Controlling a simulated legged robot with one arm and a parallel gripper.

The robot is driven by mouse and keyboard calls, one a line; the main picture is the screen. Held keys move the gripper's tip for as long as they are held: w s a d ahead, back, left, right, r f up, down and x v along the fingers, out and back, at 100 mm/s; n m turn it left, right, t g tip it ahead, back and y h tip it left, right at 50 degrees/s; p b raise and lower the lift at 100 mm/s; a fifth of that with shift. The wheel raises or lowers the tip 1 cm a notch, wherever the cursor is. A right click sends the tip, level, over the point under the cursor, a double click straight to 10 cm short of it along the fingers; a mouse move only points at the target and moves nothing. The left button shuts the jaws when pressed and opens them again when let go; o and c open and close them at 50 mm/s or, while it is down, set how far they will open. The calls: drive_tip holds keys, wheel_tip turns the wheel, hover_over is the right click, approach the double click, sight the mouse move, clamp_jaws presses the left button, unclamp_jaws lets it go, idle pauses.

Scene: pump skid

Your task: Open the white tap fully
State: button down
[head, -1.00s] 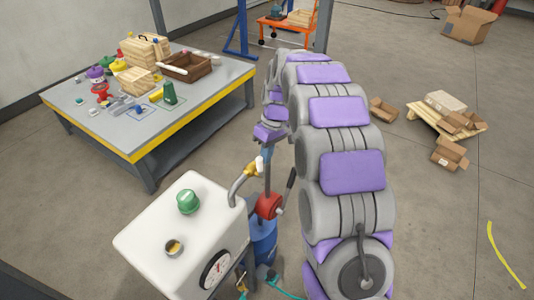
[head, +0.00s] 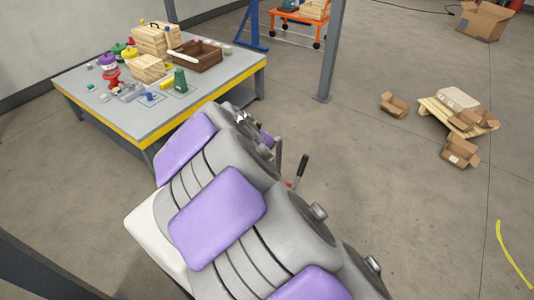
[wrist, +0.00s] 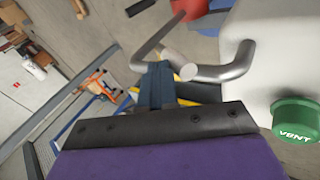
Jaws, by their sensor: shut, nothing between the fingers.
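The white tap shows in the wrist view as a short pale handle (wrist: 188,70) with a round end, by the bent metal pipe (wrist: 236,66) that comes from the white tank. My gripper (wrist: 158,72) is shut and empty. Its fingertips are just left of the pale handle in the wrist view; I cannot tell whether they touch it. How far the tap is turned is not clear.
The white tank (wrist: 275,40) carries a green VENT cap (wrist: 296,119). A red pump part (wrist: 192,8) and a lever (head: 302,168) are close by. A workbench (head: 75,84) with several objects stands behind. A grey post (head: 331,55) rises at the back.

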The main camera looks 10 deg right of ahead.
drive_tip(key=shift+s+a+f+t+h+b, duration=0.25)
drive_tip(key=shift+f+t+h+b, duration=0.15)
drive_tip(key=shift+h+b, duration=0.1)
drive_tip(key=shift+s+f+t+h+b, duration=0.3)
drive_tip(key=shift+f+t+h+b, duration=0.1)
drive_tip(key=shift+h+b, duration=0.1)
drive_tip(key=shift+a, duration=0.3)
drive_tip(key=shift+f, duration=0.1)
drive_tip(key=shift+w+d+f, duration=0.3)
drive_tip(key=shift+w+d, duration=0.15)
drive_tip(key=shift+d, duration=0.15)
drive_tip(key=shift+r, duration=0.1)
